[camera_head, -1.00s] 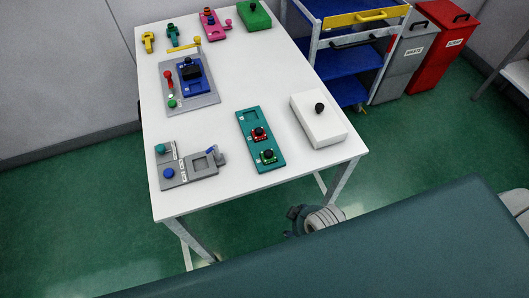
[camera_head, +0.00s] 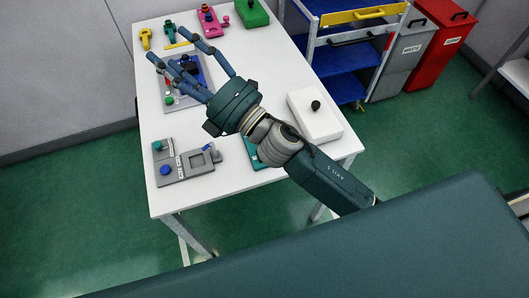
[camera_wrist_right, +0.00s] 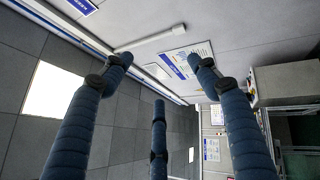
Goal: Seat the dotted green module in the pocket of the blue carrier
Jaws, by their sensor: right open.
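My right gripper (camera_head: 169,46) is open and empty, its fingers spread above the table; the wrist view also shows its spread fingers (camera_wrist_right: 160,62) with nothing between them. The blue carrier (camera_head: 206,75) sits on a grey fixture (camera_head: 181,104) and is partly covered by the fingers, so its pocket cannot be made out. The teal tray (camera_head: 251,154) shows only in part beside my right forearm. The green module is hidden behind that arm now; a second earlier it was on the tray's near end. My left gripper is not in view.
A grey station (camera_head: 186,165) with teal and blue knobs stands near the table's front left. A white box (camera_head: 316,122) with a black knob is at the right. Yellow, pink and green items line the back. A blue-shelved cart (camera_head: 345,60) stands behind.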

